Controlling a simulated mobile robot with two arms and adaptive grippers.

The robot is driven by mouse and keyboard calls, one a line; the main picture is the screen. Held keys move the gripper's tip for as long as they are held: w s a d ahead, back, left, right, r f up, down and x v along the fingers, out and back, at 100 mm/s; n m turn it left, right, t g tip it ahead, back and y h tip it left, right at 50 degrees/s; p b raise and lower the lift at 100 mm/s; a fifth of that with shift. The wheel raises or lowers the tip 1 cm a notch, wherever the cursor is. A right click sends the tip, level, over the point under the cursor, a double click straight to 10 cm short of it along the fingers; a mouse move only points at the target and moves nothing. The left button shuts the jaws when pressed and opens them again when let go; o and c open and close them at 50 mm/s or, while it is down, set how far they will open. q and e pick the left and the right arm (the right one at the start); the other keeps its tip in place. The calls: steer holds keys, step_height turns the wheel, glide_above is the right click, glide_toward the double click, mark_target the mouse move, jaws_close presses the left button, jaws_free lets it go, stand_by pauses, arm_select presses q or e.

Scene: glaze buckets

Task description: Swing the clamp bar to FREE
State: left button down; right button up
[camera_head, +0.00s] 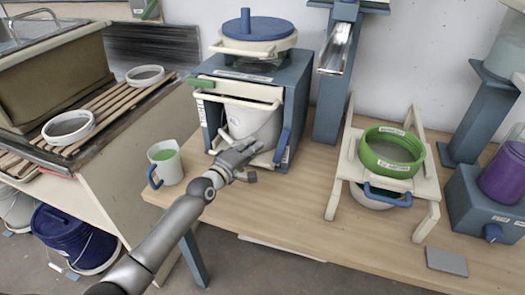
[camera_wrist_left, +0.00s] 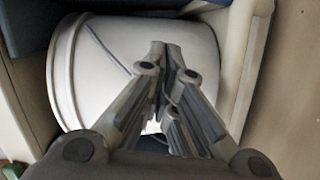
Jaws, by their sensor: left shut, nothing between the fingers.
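A blue-framed machine (camera_head: 294,85) stands on the table and holds a white bucket (camera_head: 262,124), which fills much of the left wrist view (camera_wrist_left: 190,50). A blue handle (camera_head: 283,146) sits at the right post. Which of these is the clamp bar I cannot tell; the labels are too small to read. My left gripper (camera_head: 250,148) is shut and empty in front of the bucket's lower part; its closed fingertips show in the wrist view (camera_wrist_left: 165,46).
A mug (camera_head: 166,165) with green contents stands left of the machine. A cream stand (camera_head: 348,173) with a green ring (camera_head: 393,151) is to the right. A grey plate (camera_head: 446,262) lies near the front edge. The table between machine and stand is mostly clear.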

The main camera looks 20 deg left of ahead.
mark_target(281, 147)
arm_select(q)
steer(key=d, duration=0.2)
steer(key=shift+s+d+f+p, duration=0.2)
steer(key=shift+d+p, duration=0.1)
steer(key=shift+d, duration=0.35)
steer(key=shift+d+f, duration=0.1)
steer(key=shift+f, duration=0.05)
arm_select(e)
steer(key=shift+d+r, duration=0.55)
steer(key=shift+r, duration=0.05)
arm_select(q)
steer(key=shift+d+f+n+b, duration=0.35)
steer(key=shift+f+n+b, duration=0.1)
steer(key=shift+n+b, duration=0.25)
steer(key=shift+r, duration=0.1)
arm_select(e)
steer(key=shift+a+f, duration=0.1)
steer(key=shift+f, duration=0.55)
steer(key=shift+a, duration=0.15)
